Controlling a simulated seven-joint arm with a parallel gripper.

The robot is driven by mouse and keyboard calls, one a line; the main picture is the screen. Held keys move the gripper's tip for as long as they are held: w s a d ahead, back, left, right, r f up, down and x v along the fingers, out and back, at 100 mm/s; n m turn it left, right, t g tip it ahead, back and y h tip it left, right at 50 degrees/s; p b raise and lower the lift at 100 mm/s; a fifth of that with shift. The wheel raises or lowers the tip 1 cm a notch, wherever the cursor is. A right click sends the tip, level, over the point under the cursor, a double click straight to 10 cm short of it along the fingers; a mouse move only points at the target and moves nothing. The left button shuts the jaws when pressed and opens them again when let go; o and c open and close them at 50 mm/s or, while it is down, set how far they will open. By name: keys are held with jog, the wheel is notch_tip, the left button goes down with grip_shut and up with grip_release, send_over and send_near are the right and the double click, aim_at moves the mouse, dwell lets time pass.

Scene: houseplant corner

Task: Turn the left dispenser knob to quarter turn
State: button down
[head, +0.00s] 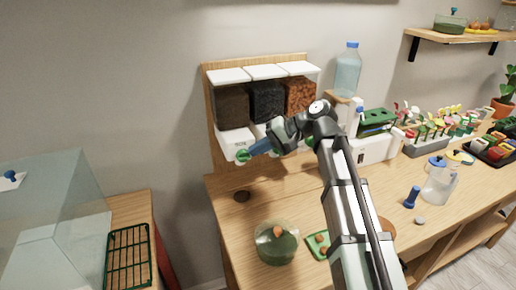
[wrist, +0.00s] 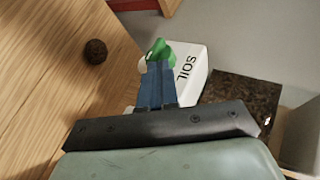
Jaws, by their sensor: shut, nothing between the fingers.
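The left dispenser (head: 232,104) holds dark brown soil above a white base marked SOIL (head: 235,141). Its green knob (head: 243,156) is on the front of that base. In the wrist view the green knob (wrist: 158,52) shows just beyond my fingertips, with the white SOIL base (wrist: 190,70) behind it. My gripper (head: 256,149) has blue fingers that are shut, with nothing between them. In the wrist view the gripper (wrist: 155,68) tips are at the knob; I cannot tell whether they touch it. The fingers hide part of the knob.
A middle dispenser (head: 266,100) with black fill and a right one (head: 301,95) with orange-brown fill stand beside it. A dark round spot (head: 241,196) is on the wooden table below. A glass jar (head: 276,244) stands in front.

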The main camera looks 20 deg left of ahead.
jog(key=shift+r, duration=0.15)
jog(key=shift+r, duration=0.65)
jog(key=shift+r, duration=0.15)
